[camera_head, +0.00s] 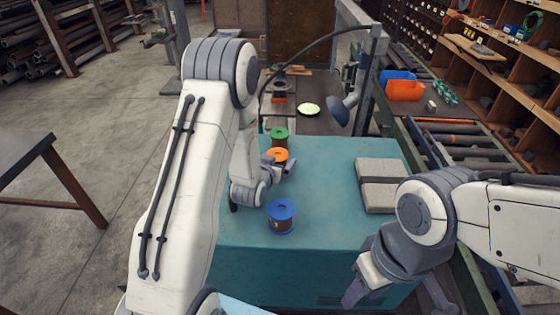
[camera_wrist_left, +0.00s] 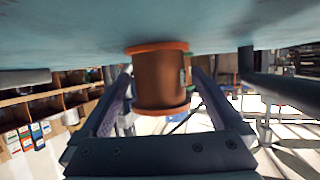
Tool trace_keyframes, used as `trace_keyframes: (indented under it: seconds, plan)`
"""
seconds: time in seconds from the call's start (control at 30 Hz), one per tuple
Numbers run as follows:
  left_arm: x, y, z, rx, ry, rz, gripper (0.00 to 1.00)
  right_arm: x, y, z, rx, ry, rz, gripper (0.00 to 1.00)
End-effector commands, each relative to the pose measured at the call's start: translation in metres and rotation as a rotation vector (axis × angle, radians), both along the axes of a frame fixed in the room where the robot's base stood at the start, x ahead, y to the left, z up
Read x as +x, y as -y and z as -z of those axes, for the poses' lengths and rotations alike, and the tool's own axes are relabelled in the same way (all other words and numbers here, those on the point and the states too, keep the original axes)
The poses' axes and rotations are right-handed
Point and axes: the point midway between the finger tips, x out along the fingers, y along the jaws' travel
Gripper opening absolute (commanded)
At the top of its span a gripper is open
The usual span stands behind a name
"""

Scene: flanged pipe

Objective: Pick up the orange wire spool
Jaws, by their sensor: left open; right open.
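The orange wire spool (camera_head: 277,154), with orange flanges and copper-brown winding, stands on the teal-topped table (camera_head: 330,225) between a green spool (camera_head: 279,134) and a blue spool (camera_head: 281,214). My left gripper (camera_head: 281,165) is low at the orange spool. In the left wrist view, which looks upside down, the orange spool (camera_wrist_left: 161,80) stands between the open fingers of my left gripper (camera_wrist_left: 161,92), with the fingers apart on either side; contact cannot be told. My right gripper (camera_head: 354,292) is open and empty near the table's front right, away from the spools.
A grey block with a dark band (camera_head: 378,185) lies on the table's right side. A bent-arm lamp (camera_head: 343,108) stands behind the table. Orange (camera_head: 405,90) and blue bins sit at the back right. The middle of the table is clear.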

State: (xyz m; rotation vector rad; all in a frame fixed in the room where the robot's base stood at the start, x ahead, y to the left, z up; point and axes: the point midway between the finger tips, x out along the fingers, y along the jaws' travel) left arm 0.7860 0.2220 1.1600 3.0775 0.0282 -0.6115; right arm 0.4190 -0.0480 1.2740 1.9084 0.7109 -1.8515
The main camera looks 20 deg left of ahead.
Motion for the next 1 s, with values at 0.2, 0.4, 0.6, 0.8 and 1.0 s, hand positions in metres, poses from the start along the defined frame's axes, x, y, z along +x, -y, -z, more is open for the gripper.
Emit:
trace_keyframes:
  seconds: [0.2, 0.4, 0.6, 0.8, 1.0]
  plan:
    - [0.000, 0.000, 0.000, 0.000, 0.000, 0.000, 0.27, 0.000, 0.000, 0.000, 0.000, 0.000, 0.000, 0.45]
    - [0.001, 0.000, -0.002, 0.000, 0.007, 0.000, 0.01, 0.000, 0.000, 0.000, 0.000, 0.000, 0.000, 0.45]
    - [0.001, 0.000, -0.004, 0.000, 0.008, 0.000, 0.01, 0.000, 0.000, 0.001, 0.000, 0.000, 0.000, 0.45]
    - [0.002, 0.000, -0.014, 0.000, 0.010, 0.000, 0.01, 0.000, 0.000, 0.007, 0.000, 0.000, 0.000, 0.45]
    - [0.002, 0.000, -0.036, 0.001, 0.014, 0.000, 0.01, 0.000, 0.000, 0.018, 0.000, 0.000, -0.001, 0.45]
